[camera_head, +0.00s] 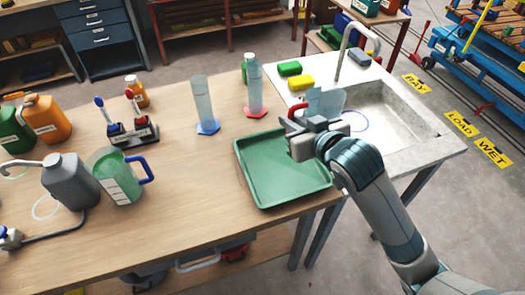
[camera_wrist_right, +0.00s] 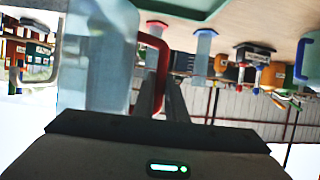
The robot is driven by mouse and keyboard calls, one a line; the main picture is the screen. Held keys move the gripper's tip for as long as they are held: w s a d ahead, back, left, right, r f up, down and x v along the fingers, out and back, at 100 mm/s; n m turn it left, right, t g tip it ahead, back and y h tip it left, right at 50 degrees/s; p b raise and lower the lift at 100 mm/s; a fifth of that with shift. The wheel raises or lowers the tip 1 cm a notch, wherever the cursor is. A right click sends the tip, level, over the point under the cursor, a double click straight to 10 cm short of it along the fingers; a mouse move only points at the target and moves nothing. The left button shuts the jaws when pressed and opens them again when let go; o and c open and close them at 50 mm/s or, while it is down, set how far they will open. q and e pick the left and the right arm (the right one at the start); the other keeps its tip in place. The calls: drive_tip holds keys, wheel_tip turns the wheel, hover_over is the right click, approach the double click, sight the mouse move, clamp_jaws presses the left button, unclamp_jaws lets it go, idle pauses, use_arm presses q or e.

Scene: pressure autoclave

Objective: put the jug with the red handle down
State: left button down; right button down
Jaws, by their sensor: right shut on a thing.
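The jug with the red handle (camera_head: 326,101) is pale, see-through and looks empty. It is in my right gripper (camera_head: 297,120), near the far right corner of the green tray and the left edge of the sink. Its red handle (camera_wrist_right: 153,62) is between the fingers of my right gripper (camera_wrist_right: 166,92) in the right wrist view, with the clear body (camera_wrist_right: 95,60) to the left. The arm partly hides the jug's lower part, so I cannot tell whether its base touches anything. My left gripper is not in view.
The green tray (camera_head: 262,190) lies empty at the bench's right end. The sink (camera_head: 395,115) has a tap, sponges and green and yellow blocks (camera_head: 298,82). Two cylinders (camera_head: 203,105) stand behind the tray. A blue-handled jug of green liquid (camera_head: 118,180) and a grey can (camera_head: 70,182) stand left.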

drive_tip(key=w+a+f+p, duration=0.2)
drive_tip(key=a+f, duration=0.4)
drive_tip(key=a, duration=0.4)
drive_tip(key=shift+a+f, duration=0.2)
drive_tip(key=shift+f+p, duration=0.6)
drive_tip(key=shift+f, duration=1.4)
drive_tip(key=c, duration=1.8)
unclamp_jaws()
drive_tip(key=shift+f, duration=0.1)
